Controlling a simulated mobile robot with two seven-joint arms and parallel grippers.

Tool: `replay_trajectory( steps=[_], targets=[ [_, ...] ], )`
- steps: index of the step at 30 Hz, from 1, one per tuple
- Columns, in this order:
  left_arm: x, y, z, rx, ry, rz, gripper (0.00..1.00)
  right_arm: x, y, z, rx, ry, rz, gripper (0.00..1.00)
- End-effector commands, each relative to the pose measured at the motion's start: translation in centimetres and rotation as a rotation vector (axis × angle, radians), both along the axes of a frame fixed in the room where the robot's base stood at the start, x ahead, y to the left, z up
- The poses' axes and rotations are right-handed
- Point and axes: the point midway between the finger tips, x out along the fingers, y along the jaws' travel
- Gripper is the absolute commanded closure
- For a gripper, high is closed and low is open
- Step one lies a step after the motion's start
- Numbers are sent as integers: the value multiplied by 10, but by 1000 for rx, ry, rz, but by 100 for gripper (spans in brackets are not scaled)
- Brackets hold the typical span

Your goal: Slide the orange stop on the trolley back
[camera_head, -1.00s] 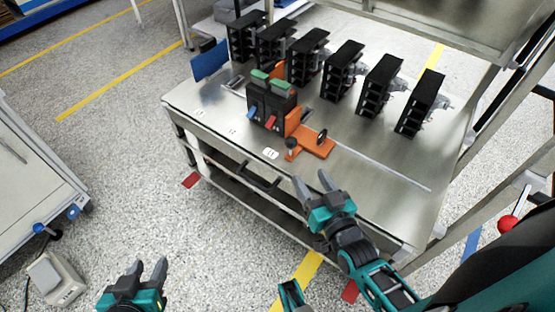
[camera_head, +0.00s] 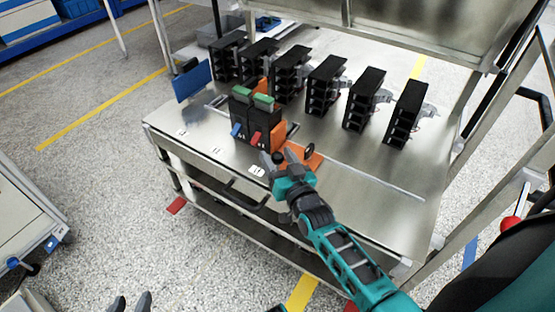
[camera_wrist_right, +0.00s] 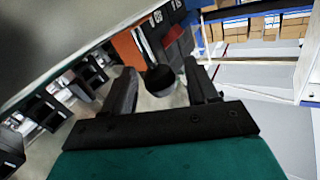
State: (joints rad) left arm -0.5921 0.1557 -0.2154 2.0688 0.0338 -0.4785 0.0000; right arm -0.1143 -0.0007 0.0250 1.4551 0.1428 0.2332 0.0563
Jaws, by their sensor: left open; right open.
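The orange stop (camera_head: 314,160) lies on the trolley's steel top (camera_head: 365,205), with an upright orange plate (camera_head: 279,132) beside the black breaker units (camera_head: 255,120). My right gripper (camera_head: 278,157) is open at the stop's near end and partly hides it. In the right wrist view a round black knob (camera_wrist_right: 160,79) shows between the spread fingertips (camera_wrist_right: 162,85), with orange (camera_wrist_right: 128,52) behind it. I cannot tell whether the fingers touch the knob. My left gripper (camera_head: 130,302) is open and empty at the bottom edge, away from the trolley.
Several black slotted modules (camera_head: 325,88) stand in a row along the trolley's back. A blue plate (camera_head: 192,82) stands at its left end. A grey cabinet (camera_head: 22,215) is at the left, with open floor between.

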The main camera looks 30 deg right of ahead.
Motion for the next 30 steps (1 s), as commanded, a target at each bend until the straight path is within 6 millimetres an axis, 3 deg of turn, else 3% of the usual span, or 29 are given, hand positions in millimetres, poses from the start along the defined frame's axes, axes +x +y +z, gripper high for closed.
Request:
replay_trajectory(
  steps=[11,27,30],
  targets=[
    [0,-2,0,-9,2,6,57,4,0,0,-1,1,0,43],
    [0,-2,0,-8,1,6,57,4,0,0,-1,1,0,95],
    [0,-1,0,-6,1,3,57,4,0,0,0,1,0,100]
  ],
)
